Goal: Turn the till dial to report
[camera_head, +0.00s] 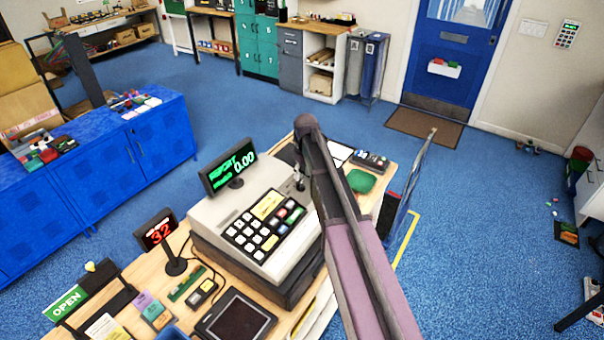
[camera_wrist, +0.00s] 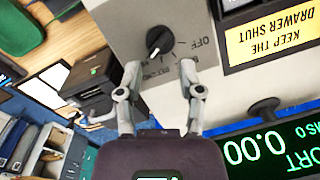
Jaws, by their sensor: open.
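The till dial is a round black knob (camera_wrist: 159,41) on a grey plate, seen upside down in the wrist view. Its pale pointer line slants down and left in that picture. OFF is printed to its right; other small labels below it are hard to read. My gripper (camera_wrist: 160,78) is open and empty, with the knob just beyond and between its fingertips, apart from both. In the head view my arm hides most of the gripper beside the till (camera_head: 215,217). The till display (camera_head: 230,172) shows green text that looks like REPORT, and 0.00.
A yellow KEEP THE DRAWER SHUT label (camera_wrist: 275,33) is beside the dial plate. A red 32 display (camera_head: 158,231), a card reader (camera_head: 370,161) and a green pad (camera_head: 361,181) stand on the counter. Open blue floor surrounds the counter.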

